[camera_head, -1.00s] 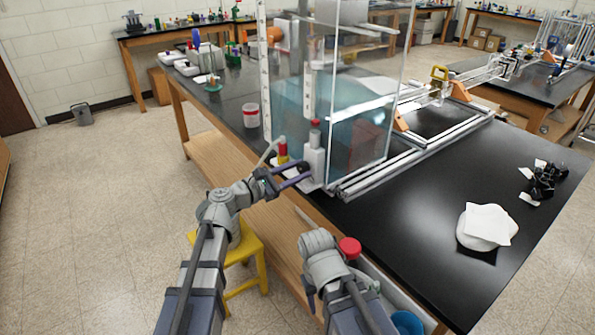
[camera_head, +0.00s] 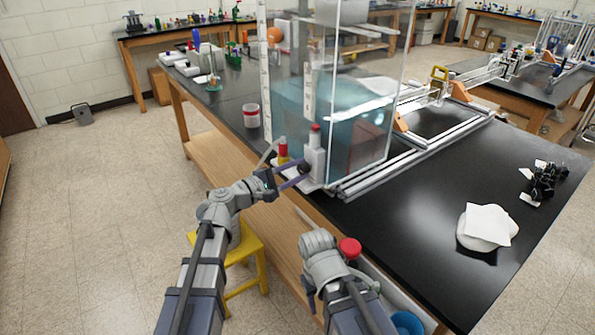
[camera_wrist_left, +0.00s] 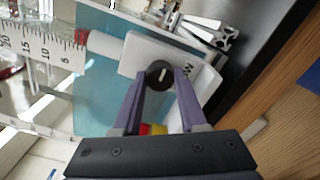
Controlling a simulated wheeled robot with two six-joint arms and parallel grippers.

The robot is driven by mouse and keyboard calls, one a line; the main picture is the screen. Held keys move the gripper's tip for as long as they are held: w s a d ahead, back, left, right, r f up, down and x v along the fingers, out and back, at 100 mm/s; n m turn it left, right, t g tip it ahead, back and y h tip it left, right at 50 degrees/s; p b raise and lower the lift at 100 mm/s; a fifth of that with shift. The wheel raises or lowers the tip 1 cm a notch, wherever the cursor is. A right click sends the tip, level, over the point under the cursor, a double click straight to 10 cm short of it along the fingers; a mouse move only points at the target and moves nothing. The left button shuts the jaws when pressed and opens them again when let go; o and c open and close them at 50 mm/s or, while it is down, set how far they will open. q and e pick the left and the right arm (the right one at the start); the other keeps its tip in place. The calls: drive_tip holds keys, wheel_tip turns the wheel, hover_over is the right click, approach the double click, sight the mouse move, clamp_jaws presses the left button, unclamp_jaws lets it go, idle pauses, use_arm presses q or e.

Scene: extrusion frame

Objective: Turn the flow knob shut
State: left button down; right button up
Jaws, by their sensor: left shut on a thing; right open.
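The flow knob (camera_head: 304,168) is small, round and black, on the white valve block (camera_head: 315,160) at the near corner of the clear water tank. In the left wrist view the knob (camera_wrist_left: 159,75) faces me with a pale, nearly upright mark. My left gripper (camera_head: 301,176) is shut on it; in the wrist view its purple fingers (camera_wrist_left: 160,84) sit on both sides of the knob. My right gripper (camera_head: 309,288) is low in the head view, away from the valve and open, mostly hidden by its own arm.
The clear tank (camera_head: 360,100) holds bluish water and stands on the black bench (camera_head: 420,230). A red-capped fitting (camera_head: 283,150) with a hose is left of the valve. A yellow stool (camera_head: 245,262) stands below my left arm. A white cloth (camera_head: 487,225) lies at right.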

idle(0.4)
use_arm(q)
drive_tip(key=shift+c, duration=2.2)
unclamp_jaws()
drive_tip(key=v, duration=0.8)
drive_tip(key=shift+d+m, duration=0.1)
drive_tip(key=shift+m, duration=0.2)
